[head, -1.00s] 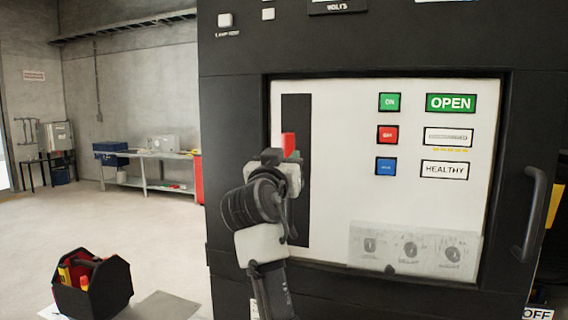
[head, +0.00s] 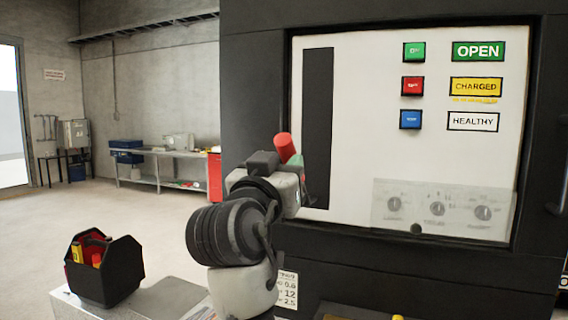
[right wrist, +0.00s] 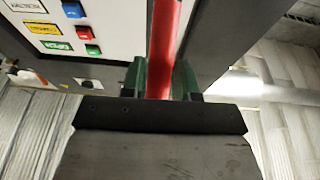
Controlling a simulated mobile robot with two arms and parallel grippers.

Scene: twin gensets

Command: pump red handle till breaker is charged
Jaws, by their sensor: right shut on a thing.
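The red handle (head: 284,147) shows its rounded end above my right gripper (head: 292,170) in the head view. In the right wrist view the red handle (right wrist: 163,50) runs as a bar between the two green fingers of my right gripper (right wrist: 160,80), which is shut on it. The handle stands out in front of the dark vertical slot (head: 317,125) of the white breaker panel (head: 370,90). The yellow CHARGED indicator (head: 475,86) is lit, above the white HEALTHY label (head: 473,121) and below the green OPEN label (head: 478,51). My left gripper is not in view.
Green, red and blue buttons (head: 411,86) sit right of the slot. A clear cover over several dials (head: 440,210) is at the panel's lower right. A toolbox (head: 105,275) stands on a surface at lower left. A workbench (head: 165,178) is by the far wall.

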